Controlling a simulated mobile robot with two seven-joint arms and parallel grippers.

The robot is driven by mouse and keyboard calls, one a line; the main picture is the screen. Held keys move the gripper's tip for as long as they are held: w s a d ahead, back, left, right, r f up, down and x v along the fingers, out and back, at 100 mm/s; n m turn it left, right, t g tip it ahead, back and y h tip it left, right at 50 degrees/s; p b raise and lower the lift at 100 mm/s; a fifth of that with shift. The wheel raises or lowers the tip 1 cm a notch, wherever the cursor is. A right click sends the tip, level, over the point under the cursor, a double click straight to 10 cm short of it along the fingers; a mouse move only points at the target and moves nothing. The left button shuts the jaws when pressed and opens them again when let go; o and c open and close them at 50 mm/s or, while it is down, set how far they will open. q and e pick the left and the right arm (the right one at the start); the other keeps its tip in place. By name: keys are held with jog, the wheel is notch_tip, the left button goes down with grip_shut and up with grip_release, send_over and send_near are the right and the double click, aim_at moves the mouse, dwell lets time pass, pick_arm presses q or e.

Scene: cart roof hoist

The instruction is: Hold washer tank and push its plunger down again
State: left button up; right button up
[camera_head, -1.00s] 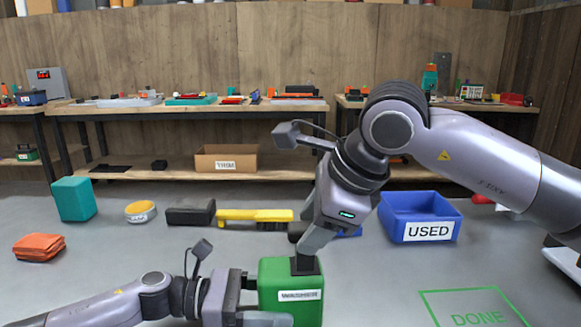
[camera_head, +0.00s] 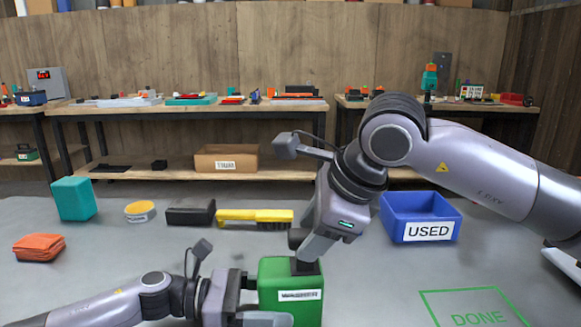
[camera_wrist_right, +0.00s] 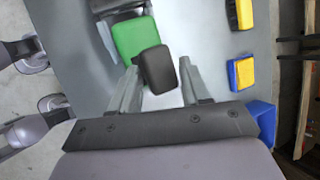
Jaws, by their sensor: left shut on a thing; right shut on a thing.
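The green washer tank (camera_head: 290,292) with a white label stands upright at the bottom middle of the head view. My left gripper (camera_head: 250,297) is shut on it from the left side. The dark plunger (camera_head: 307,268) shows at the top of the tank, and only a short length of it is visible. My right gripper (camera_head: 304,254) points down from above and is shut on the plunger. In the right wrist view the plunger's dark block (camera_wrist_right: 157,70) sits between the two fingers, over the green tank (camera_wrist_right: 134,36).
Behind the tank are a yellow brush (camera_head: 252,216), a black block (camera_head: 190,213), a yellow tin (camera_head: 140,212) and a teal box (camera_head: 74,199). Orange cloths (camera_head: 38,248) lie left. A blue USED bin (camera_head: 420,215) and a green DONE outline (camera_head: 478,308) are right.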

pick_arm(q)
jog(key=shift+s, duration=0.15)
pick_arm(e)
jog(key=shift+w+d+f, duration=0.1)
jog(key=shift+f, duration=0.35)
pick_arm(q)
jog(key=shift+d, duration=0.1)
pick_arm(e)
jog(key=shift+f, duration=0.4)
jog(key=o, duration=0.9)
jog(key=shift+f, duration=0.1)
